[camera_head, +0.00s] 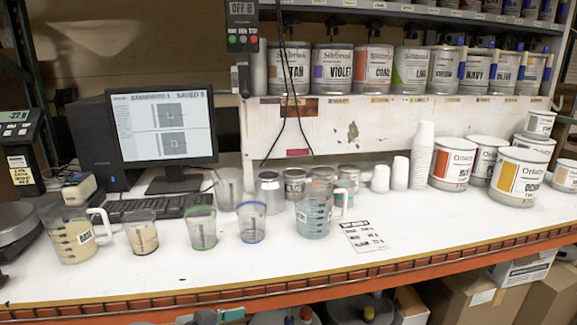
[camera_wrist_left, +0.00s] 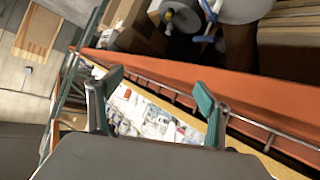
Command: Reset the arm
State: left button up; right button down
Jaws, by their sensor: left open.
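My left gripper (camera_wrist_left: 160,88) shows in the left wrist view with its two teal-padded fingers spread apart and nothing between them. It is near the orange front beam (camera_wrist_left: 250,88) of the bench, which crosses that view diagonally behind the fingers. My right gripper is in neither view. In the head view the white worktop (camera_head: 400,262) holds a jug of beige liquid (camera_head: 72,236), a beaker of beige liquid (camera_head: 141,232), a green-rimmed beaker (camera_head: 203,230), a blue-rimmed beaker (camera_head: 252,222) and a jug of blue liquid (camera_head: 313,212).
A monitor (camera_head: 163,128) and keyboard (camera_head: 150,206) stand at the left. Labelled cans line the rack above; more cans (camera_head: 517,177) and stacked white cups (camera_head: 422,155) stand at the right. A label sheet (camera_head: 364,236) lies on the worktop. Cardboard boxes (camera_head: 470,290) sit below.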

pick_arm(q)
jog(key=s+a+f+y, duration=0.2)
jog(key=s+a+f, duration=0.2)
jog(key=s+f, duration=0.3)
jog(key=s+a+f+n+t+y, duration=0.1)
jog(key=s+a+f, duration=0.3)
jog(key=f, duration=0.5)
jog(key=s+a+f+n+t+y, duration=0.1)
jog(key=s+a+f+y, duration=0.2)
jog(key=s+f, duration=0.5)
jog(key=shift+s+a+f+y, duration=0.15)
jog(key=shift+s+a+y, duration=0.15)
jog(key=shift+s+a, duration=0.5)
